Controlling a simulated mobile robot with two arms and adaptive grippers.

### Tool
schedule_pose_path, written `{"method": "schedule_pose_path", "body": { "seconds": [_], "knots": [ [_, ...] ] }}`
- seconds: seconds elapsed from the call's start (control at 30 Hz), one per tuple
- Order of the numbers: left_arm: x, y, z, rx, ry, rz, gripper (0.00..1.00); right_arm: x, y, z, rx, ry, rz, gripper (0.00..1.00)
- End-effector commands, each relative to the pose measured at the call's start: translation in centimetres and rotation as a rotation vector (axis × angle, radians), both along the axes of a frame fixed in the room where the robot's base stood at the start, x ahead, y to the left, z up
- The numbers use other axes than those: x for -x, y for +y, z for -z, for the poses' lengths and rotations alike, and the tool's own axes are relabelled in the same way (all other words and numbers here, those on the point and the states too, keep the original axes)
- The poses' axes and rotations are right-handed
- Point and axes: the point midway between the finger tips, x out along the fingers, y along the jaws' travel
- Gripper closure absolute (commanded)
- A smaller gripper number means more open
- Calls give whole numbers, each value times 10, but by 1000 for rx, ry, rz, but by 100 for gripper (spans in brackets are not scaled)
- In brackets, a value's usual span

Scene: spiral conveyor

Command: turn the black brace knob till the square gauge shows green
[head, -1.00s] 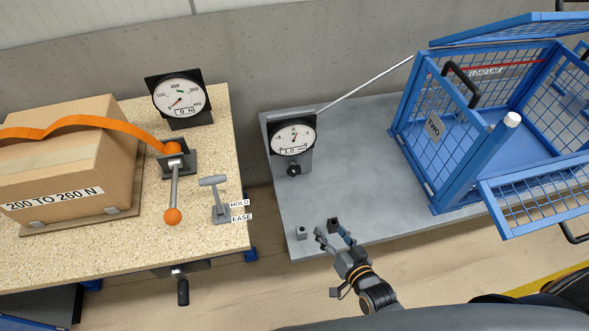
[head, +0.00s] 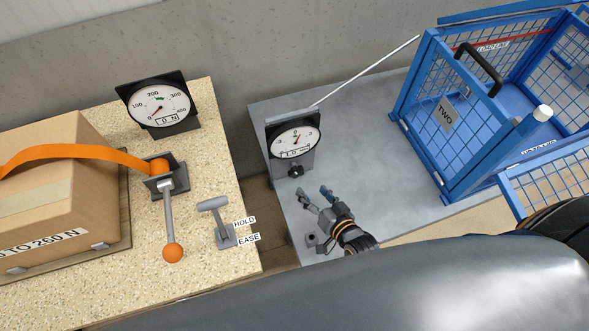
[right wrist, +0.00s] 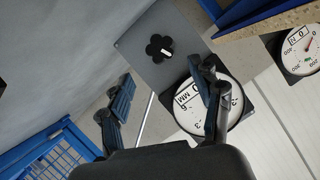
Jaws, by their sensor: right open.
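The black brace knob (head: 296,171) sits on a grey upright plate below a black-framed square gauge (head: 293,140) with a white mm dial. The needle points near the top of the dial; I cannot make out any green on it. In the right wrist view, the lobed knob (right wrist: 159,48) has a white mark and lies beyond the fingertips. The gauge dial (right wrist: 184,110) is partly hidden behind one finger. My right gripper (head: 315,195) is open and empty, in front of the knob and apart from it; its fingers also show in the wrist view (right wrist: 161,73). My left gripper is not in view.
A blue mesh cage (head: 440,150) stands on the grey table to the right, with a thin rod by the gauge. On the left table are a strapped box (head: 45,200), a round N gauge (head: 158,105), an orange-ended lever (head: 172,252) and a grey T-handle (head: 213,204).

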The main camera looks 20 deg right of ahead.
Motion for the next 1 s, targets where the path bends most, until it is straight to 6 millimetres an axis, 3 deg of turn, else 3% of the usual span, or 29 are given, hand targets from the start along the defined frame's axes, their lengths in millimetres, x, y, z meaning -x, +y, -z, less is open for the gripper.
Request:
{"method": "schedule_pose_path", "body": {
  "seconds": [0.03,0.23,0.37,0.5,0.67,0.93,1.0],
  "knots": [
    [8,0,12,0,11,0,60,-10,2,8,-1,-4,1,35],
    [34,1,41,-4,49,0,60,-49,10,23,-2,-6,1,35],
    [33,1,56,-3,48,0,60,-70,15,31,-1,-5,2,35],
    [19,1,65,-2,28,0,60,-86,18,35,0,-3,0,35],
    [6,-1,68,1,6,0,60,-94,20,36,0,-3,0,35],
    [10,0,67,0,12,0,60,-95,20,35,0,-1,0,35],
    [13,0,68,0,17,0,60,-95,20,35,0,-1,0,48]
  ]
}}
